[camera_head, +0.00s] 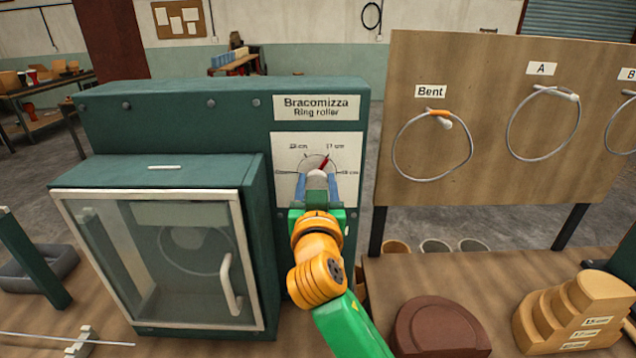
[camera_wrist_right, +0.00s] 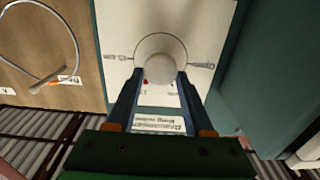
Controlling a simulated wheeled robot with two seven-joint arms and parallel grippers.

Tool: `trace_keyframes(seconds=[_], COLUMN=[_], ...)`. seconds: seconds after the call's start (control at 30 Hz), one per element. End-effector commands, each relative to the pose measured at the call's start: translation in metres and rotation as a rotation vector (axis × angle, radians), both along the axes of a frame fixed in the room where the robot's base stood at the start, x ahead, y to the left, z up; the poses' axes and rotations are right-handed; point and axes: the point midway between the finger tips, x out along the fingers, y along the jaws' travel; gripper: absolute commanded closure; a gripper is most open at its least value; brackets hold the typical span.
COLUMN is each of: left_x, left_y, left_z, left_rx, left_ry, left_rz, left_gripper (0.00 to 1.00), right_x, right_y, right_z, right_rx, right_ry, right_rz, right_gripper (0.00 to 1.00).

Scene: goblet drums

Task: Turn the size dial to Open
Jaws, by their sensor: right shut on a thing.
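The size dial (camera_head: 318,177) is a pale round knob on a white scale plate (camera_head: 345,148) on the front of the green ring roller (camera_head: 190,103). Its red pointer (camera_head: 325,160) tilts up and right, towards the upper-right label, which seems to read 17 cm. Other labels sit at the upper left and both sides; the side ones are too small to read surely. My right gripper (camera_head: 318,188) is shut on the knob, a blue finger on each side. The knob (camera_wrist_right: 160,70) also shows between the fingers in the right wrist view. My left gripper is out of view.
A glass-fronted cabinet (camera_head: 250,215) with a handle stands left of my right arm. A board (camera_head: 490,60) with hanging rings stands at the right. A brown round block (camera_head: 440,328) and stepped wooden blocks (camera_head: 575,310) sit on the bench at the lower right.

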Motion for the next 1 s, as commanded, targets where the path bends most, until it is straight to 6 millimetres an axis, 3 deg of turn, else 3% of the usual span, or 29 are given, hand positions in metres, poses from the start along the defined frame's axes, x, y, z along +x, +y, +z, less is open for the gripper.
trace_keyframes(seconds=[0.07, 0.47, 1.0], left_x=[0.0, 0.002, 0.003], left_y=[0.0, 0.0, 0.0], left_z=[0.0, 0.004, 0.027], left_rx=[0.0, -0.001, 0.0], left_ry=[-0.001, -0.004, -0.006], left_rz=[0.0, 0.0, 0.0], left_gripper=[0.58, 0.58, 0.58], right_x=[0.001, 0.001, 0.001], right_y=[-0.002, -0.001, 0.0], right_z=[-0.001, -0.001, -0.001], right_rx=[-0.001, -0.076, -0.545], right_ry=[0.003, 0.007, 0.008], right_rz=[-0.005, -0.006, -0.009], right_gripper=[1.0, 1.0, 1.0])
